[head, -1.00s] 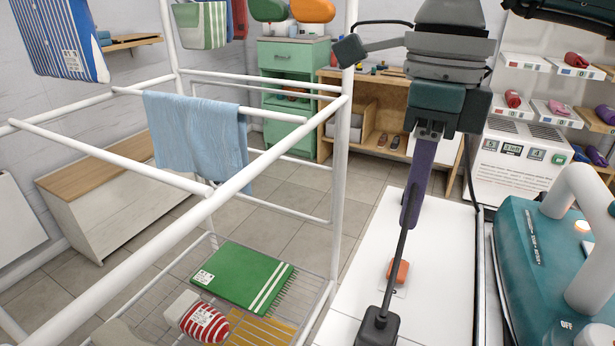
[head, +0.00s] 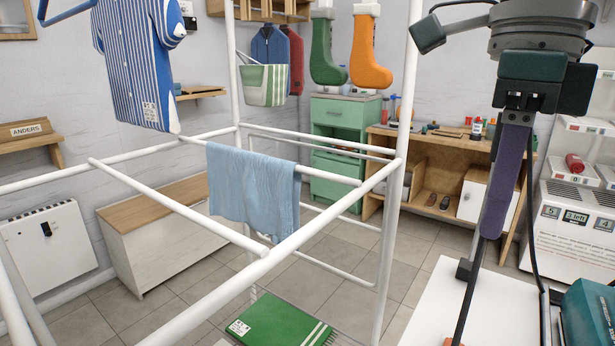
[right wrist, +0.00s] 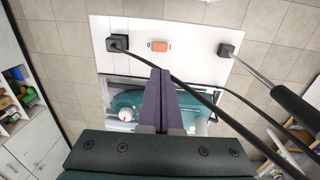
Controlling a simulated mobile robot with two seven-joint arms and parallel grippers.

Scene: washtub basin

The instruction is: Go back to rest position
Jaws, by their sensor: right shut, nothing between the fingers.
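My right gripper (head: 490,230) hangs at the right of the head view, its long purple fingers pointing down. The fingers are shut together with nothing between them. In the right wrist view, the same purple fingers (right wrist: 158,75) are together, above a white surface and a teal basin (right wrist: 128,106). In the head view the gripper is to the right of the white drying rack, apart from it. My left gripper is not in view.
A white pipe rack (head: 300,235) fills the left and middle, with a light blue cloth (head: 250,185) over a bar. A white board (head: 435,300) lies at the lower right, a teal appliance (head: 590,310) beside it. A wooden shelf unit (head: 440,150) stands behind. Tiled floor is clear between.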

